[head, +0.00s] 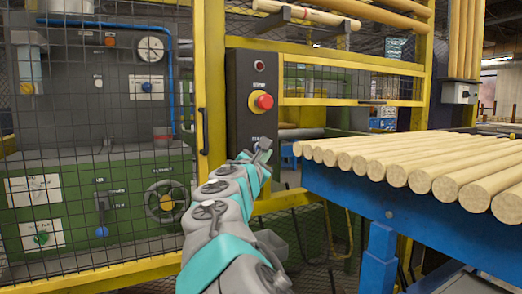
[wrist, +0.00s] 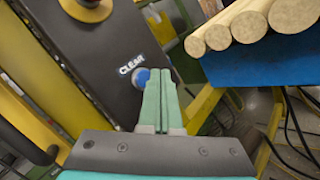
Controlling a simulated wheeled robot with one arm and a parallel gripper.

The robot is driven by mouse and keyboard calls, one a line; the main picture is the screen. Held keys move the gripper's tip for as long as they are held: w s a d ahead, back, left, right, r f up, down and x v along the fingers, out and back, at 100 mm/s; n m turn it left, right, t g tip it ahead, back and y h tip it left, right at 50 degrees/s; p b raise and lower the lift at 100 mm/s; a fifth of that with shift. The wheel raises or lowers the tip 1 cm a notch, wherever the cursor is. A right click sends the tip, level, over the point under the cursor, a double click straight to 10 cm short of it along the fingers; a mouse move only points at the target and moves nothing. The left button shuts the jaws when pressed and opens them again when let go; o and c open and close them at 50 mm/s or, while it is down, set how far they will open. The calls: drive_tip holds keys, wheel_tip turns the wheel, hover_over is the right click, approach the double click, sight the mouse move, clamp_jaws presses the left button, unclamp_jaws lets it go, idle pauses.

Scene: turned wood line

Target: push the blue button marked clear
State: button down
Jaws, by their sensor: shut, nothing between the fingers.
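The blue button (wrist: 140,76) sits under the white word CLEAR on a dark control box (wrist: 98,45) in the wrist view. My gripper (wrist: 160,74) is shut and empty. Its green fingertips overlap the right edge of the button in that view; I cannot tell whether they touch it. In the head view my gripper (head: 263,146) is at the lower part of the control box (head: 240,78), and my arm hides the blue button there.
A red stop button (head: 264,101) with a yellow collar is above on the same box. A blue table (head: 345,197) with several wooden rods (head: 420,165) stands close on the right. Yellow fence posts (head: 211,90) and mesh stand on the left.

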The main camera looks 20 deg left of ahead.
drive_tip(key=s+d, duration=0.1)
drive_tip(key=d, duration=0.1)
drive_tip(key=s+d+b, duration=0.1)
drive_tip(key=s, duration=0.1)
drive_tip(key=shift+s+d, duration=0.15)
drive_tip(key=shift+d, duration=0.2)
drive_tip(key=shift+d, duration=0.1)
idle(0.6)
